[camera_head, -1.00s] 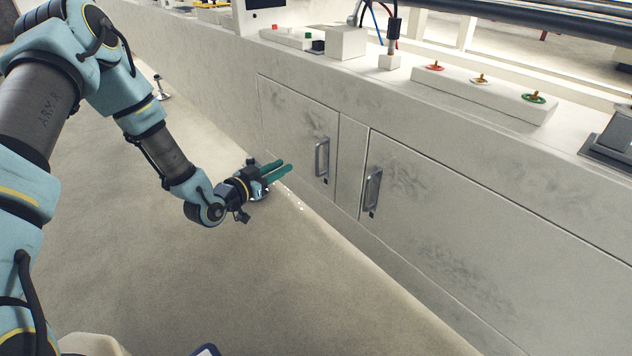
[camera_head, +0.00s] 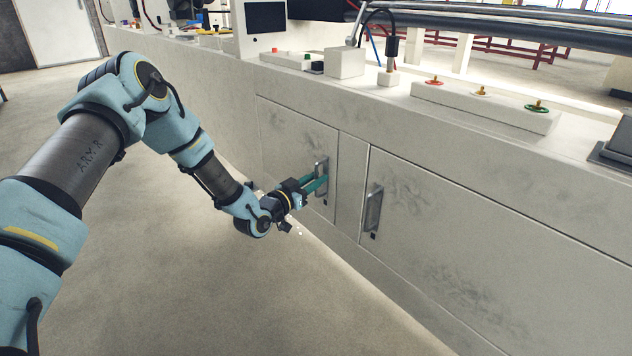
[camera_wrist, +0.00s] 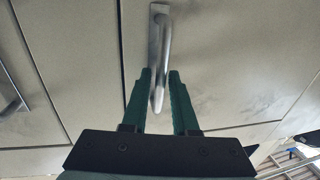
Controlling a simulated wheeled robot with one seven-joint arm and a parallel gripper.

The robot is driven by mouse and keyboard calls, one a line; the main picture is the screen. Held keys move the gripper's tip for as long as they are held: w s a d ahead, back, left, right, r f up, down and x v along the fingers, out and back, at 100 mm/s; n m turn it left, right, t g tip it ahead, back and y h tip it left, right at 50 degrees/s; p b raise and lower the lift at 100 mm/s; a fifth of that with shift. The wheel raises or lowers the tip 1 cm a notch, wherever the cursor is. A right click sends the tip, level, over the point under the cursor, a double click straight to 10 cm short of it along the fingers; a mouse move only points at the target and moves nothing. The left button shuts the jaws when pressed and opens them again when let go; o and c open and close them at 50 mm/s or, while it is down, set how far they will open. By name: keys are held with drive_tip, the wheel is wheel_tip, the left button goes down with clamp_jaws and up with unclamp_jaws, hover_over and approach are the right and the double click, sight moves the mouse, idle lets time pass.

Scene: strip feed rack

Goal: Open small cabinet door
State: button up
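The small cabinet door (camera_head: 285,135) is the left, narrower door in the head view and looks shut. Its upright metal handle (camera_head: 321,164) is near its right edge. My gripper (camera_head: 321,184) is at this handle, with its teal fingers reaching toward the door. In the wrist view the handle (camera_wrist: 159,45) runs down between the two fingertips (camera_wrist: 160,72). The fingers are apart, one on each side of the bar, and a gap shows at least on the right side. The fingers partly hide the handle in the head view.
A wider cabinet door (camera_head: 480,235) with its own handle (camera_head: 373,208) is to the right; that handle also shows at the wrist view's left edge (camera_wrist: 12,100). The counter above holds a box (camera_head: 345,62) and a valve block (camera_head: 485,105). The floor in front is clear.

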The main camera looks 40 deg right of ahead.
drive_tip(key=shift+d, duration=0.1)
drive_tip(key=shift+c, duration=0.3)
clamp_jaws()
idle(1.1)
